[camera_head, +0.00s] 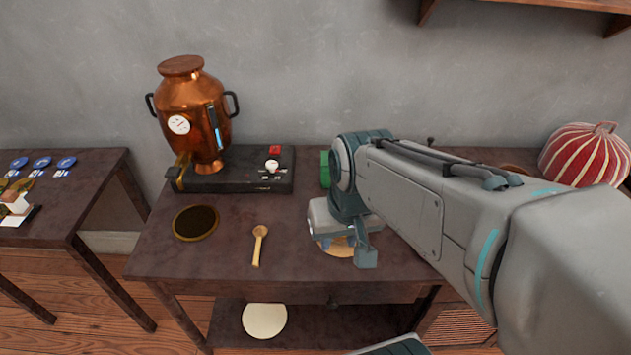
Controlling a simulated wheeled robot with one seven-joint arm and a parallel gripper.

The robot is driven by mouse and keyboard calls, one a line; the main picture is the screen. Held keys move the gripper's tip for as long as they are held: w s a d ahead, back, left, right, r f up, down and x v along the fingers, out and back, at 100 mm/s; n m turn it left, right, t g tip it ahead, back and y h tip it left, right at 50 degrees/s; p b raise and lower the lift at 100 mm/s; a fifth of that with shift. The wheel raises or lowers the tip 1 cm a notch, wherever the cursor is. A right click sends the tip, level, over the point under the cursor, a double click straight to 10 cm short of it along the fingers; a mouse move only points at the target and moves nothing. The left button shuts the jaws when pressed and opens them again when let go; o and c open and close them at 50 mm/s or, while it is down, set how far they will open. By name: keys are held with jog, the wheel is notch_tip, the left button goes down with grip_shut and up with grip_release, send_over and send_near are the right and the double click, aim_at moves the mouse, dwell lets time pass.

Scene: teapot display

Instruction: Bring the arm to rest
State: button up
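My arm reaches in from the right and its wrist hangs over the right half of the dark wooden table (215,252).
A copper urn (193,110) with a gauge stands on a black base (270,182) at the back left. A round dark dish (196,222) lies before it. A green object (325,169) sits behind my wrist. A red striped pot (585,155) stands far right. A shelf (560,4) hangs above.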

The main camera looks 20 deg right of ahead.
jog(key=shift+s+r+n, duration=0.1)
jog(key=shift+r+n, duration=0.1)
jog(key=shift+n, duration=0.2)
jog(key=shift+r, duration=0.1)
jog(key=shift+w+p+v, duration=0.25)
jog(key=shift+p+v, duration=0.95)
jog(key=shift+p, duration=0.05)
jog(key=shift+r, duration=0.1)
